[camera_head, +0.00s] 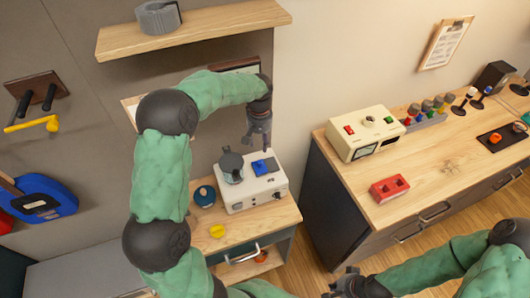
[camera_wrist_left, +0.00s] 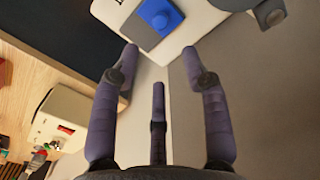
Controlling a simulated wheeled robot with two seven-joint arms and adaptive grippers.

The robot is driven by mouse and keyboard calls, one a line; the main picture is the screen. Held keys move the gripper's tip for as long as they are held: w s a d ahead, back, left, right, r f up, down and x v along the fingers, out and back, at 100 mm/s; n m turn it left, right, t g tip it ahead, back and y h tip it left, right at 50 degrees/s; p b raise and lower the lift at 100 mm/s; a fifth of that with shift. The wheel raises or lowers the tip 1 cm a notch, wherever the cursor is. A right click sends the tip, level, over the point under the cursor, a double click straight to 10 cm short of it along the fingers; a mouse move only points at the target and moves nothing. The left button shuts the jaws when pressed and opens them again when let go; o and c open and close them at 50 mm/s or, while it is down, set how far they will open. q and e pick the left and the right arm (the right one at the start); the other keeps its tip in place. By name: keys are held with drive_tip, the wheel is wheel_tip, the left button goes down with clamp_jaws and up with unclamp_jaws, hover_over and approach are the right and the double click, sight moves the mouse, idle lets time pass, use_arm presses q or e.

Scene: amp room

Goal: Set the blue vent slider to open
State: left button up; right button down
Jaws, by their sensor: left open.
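The blue slider (camera_head: 261,165) sits on top of a white box-shaped device (camera_head: 262,194) on a small wooden cabinet. My left gripper (camera_head: 260,147) is just above and behind the slider, fingers pointing down. My right gripper (camera_head: 352,284) is at the bottom edge, cut off and too unclear to read.
A dark round object (camera_head: 204,195) and a yellow piece (camera_head: 217,231) lie nearby. A wooden shelf (camera_head: 200,32) is above. A cream device (camera_head: 365,133) and red block (camera_head: 389,189) are on the right counter.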

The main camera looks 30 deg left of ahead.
sight(260, 162)
use_arm(q)
drive_tip(key=shift+s+f, duration=0.3)
drive_tip(key=shift+f, duration=0.25)
drive_tip(key=shift+s+f, duration=0.3)
drive_tip(key=shift+f, duration=0.2)
drive_tip(key=f, duration=0.8)
drive_tip(key=shift+w+b, duration=0.25)
drive_tip(key=shift+b, duration=0.1)
drive_tip(key=shift+c, duration=0.3)
clamp_jaws()
